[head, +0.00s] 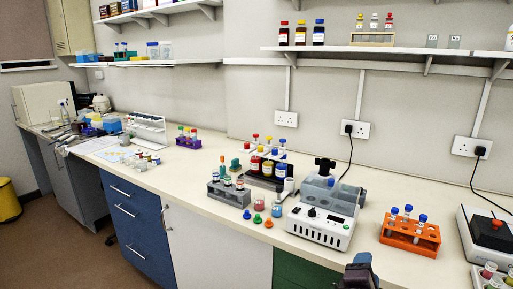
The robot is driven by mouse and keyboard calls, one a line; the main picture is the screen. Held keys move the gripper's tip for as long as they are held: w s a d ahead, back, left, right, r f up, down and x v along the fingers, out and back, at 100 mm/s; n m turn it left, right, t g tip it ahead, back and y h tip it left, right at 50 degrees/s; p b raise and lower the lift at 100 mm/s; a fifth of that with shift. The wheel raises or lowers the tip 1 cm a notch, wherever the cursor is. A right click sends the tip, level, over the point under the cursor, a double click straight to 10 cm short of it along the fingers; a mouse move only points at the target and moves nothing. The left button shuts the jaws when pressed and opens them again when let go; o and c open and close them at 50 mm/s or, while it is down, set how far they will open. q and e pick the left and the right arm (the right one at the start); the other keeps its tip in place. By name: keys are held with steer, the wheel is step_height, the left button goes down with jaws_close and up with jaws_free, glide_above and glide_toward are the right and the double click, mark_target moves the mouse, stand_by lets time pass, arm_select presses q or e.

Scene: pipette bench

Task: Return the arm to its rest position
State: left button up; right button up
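A dark part of my arm with a blue piece (358,272) shows at the bottom edge, right of centre, in front of the bench. It is probably my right gripper; its fingers cannot be made out, so I cannot tell whether it is open or shut. It appears apart from the things on the bench. My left gripper is not in view.
The white bench (185,185) runs across the view. A white instrument (320,225) stands nearest the arm part. An orange tube rack (410,235) is to its right, a grey rack (229,194) and loose coloured caps (268,223) to its left.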

steer(key=s+a+f+m+y, duration=0.2)
steer(key=s+f+m+y, duration=0.45)
steer(key=f+m, duration=0.4)
steer(key=s+d+f+m+g+y, duration=0.1)
steer(key=s+d+f+m, duration=0.1)
steer(key=s+f, duration=0.3)
steer(key=s+d+f+m+g+y, duration=0.1)
steer(key=s+f, duration=0.5)
steer(key=s, duration=0.7)
steer(key=d+m+g, duration=0.1)
steer(key=m, duration=0.1)
steer(key=shift+s+f+m, duration=0.15)
steer(key=shift+m, duration=0.2)
